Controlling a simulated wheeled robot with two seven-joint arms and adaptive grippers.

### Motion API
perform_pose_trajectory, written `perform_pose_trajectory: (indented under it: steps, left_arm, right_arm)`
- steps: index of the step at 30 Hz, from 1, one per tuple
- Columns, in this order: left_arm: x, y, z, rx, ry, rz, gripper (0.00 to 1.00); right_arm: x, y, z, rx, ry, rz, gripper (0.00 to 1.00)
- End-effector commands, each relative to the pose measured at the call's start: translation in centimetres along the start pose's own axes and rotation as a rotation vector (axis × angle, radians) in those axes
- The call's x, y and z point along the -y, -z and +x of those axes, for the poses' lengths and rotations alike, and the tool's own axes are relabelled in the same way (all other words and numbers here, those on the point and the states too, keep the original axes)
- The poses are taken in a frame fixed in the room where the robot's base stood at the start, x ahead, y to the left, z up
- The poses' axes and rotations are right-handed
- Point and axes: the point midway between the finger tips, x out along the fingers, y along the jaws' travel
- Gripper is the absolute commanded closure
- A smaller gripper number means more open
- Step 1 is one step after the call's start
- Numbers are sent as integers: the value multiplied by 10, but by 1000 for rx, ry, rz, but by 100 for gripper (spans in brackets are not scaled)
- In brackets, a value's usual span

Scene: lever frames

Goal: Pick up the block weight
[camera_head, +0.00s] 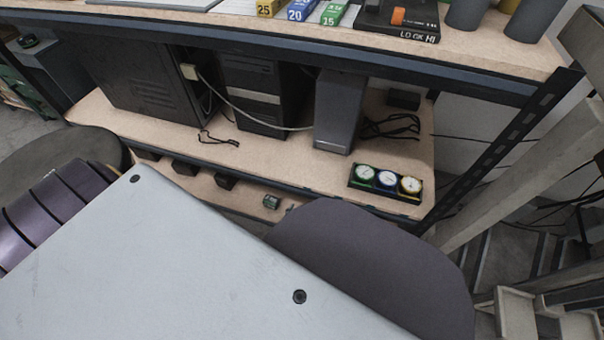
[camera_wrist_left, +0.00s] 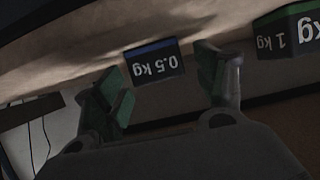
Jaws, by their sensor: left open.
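A dark block weight (camera_wrist_left: 155,65) with a blue stripe and an upside-down "0.5 kg" label shows in the left wrist view. My left gripper (camera_wrist_left: 168,88) is open, with one finger on each side of this block in the picture. A gap shows between the block and each finger; I cannot tell how deep the block lies between them. A second block weight (camera_wrist_left: 288,32), with a green stripe and "1 kg", stands at the upper right of that view. In the head view my own arm covers the foreground and hides the gripper. My right gripper is not in view.
In the head view a low shelf holds several small dark blocks (camera_head: 225,181) and a green-marked block (camera_head: 271,202). The shelf above holds computer cases (camera_head: 255,95), loose cables and a three-dial gauge box (camera_head: 387,181). A metal upright (camera_head: 505,150) stands at the right.

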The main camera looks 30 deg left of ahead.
Motion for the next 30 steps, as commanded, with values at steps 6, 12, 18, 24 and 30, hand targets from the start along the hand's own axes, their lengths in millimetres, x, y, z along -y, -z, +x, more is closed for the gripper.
perform_pose_trajectory:
  steps: [6,12,18,24,30]
  left_arm:
    - [0,0,0,0,0,1,29]
    - [0,0,0,0,0,0,29]
    - [0,0,0,0,0,0,40]
    - [0,0,0,0,0,0,66]
    - [0,0,0,0,0,0,92]
  right_arm:
    - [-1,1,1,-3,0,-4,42]
    - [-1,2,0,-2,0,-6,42]
    - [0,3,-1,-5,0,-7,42]
    - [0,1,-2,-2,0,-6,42]
    - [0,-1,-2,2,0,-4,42]
